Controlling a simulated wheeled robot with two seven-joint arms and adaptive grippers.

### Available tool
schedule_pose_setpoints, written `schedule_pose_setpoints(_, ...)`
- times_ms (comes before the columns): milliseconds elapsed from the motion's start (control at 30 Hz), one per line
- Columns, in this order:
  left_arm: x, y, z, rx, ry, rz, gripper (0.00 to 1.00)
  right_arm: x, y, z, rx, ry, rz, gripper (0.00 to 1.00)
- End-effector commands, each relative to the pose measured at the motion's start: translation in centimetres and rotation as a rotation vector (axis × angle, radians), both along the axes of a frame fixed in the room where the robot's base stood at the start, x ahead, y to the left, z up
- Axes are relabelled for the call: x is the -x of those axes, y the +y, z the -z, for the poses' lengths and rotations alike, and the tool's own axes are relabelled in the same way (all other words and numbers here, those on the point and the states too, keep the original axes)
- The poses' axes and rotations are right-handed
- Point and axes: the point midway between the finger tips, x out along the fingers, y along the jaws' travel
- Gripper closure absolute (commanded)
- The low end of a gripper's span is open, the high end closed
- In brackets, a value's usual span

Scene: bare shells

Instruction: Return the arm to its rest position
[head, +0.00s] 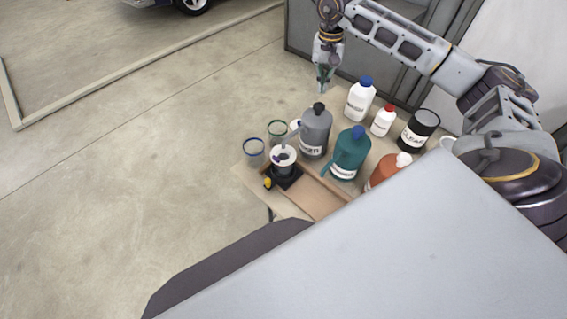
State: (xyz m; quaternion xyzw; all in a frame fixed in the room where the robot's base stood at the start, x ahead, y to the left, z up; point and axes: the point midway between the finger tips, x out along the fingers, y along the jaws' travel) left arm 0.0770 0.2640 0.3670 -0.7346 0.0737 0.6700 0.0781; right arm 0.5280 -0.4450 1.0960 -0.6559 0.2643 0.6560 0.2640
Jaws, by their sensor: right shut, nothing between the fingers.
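My right arm (415,45) comes in from the right and reaches over the far side of a small table. My right gripper (324,82) points down, shut and empty, beyond the grey bottle and to the left of the white bottle with a blue cap. It appears apart from the bottles. My left gripper does not show.
The table (250,180) holds a grey bottle (315,135), a teal jug (350,155), a white blue-capped bottle (360,100), a small red-capped bottle (383,121), a black can (418,131), an orange container (383,175), cups (254,150) and a wooden tray (322,200). Open floor lies left.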

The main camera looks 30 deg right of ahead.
Motion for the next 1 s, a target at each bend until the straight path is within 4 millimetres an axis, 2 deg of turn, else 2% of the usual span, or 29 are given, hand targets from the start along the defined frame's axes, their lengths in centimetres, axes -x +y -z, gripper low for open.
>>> schedule_pose_setpoints(200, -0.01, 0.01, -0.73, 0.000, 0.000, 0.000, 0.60, -0.01, 0.02, -1.10, 0.000, 0.000, 0.000, 1.00)
schedule_pose_setpoints(1000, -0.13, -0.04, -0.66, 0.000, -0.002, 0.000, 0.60, 0.00, 0.03, -1.02, 0.000, 0.000, 0.000, 1.00)
